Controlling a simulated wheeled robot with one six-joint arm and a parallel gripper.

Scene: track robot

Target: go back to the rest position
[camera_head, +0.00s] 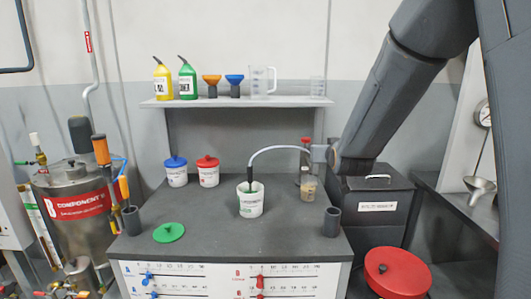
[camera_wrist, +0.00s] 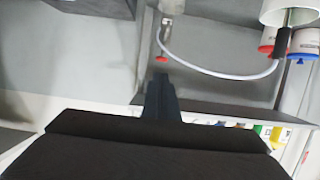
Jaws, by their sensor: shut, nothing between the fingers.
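My arm comes in from the upper right of the head view, reaching down towards the right side of the grey bench (camera_head: 300,235). My gripper is hard to make out there, near the arm's lower end. In the wrist view my gripper (camera_wrist: 161,82) shows as dark fingers, closed together and holding nothing. The wrist view looks turned over, with the shelf bottles at its lower right edge. The pale curved hose (camera_wrist: 215,73) passes beyond the fingertips, apart from them in the picture.
A white tub (camera_head: 251,203) stands mid-bench with the hose (camera_head: 275,150) ending in it. Blue-lidded (camera_head: 176,172) and red-lidded (camera_head: 208,173) tubs stand behind. A green lid (camera_head: 169,232) lies front left. A dark box (camera_head: 377,210) and red drum (camera_head: 397,273) are at right.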

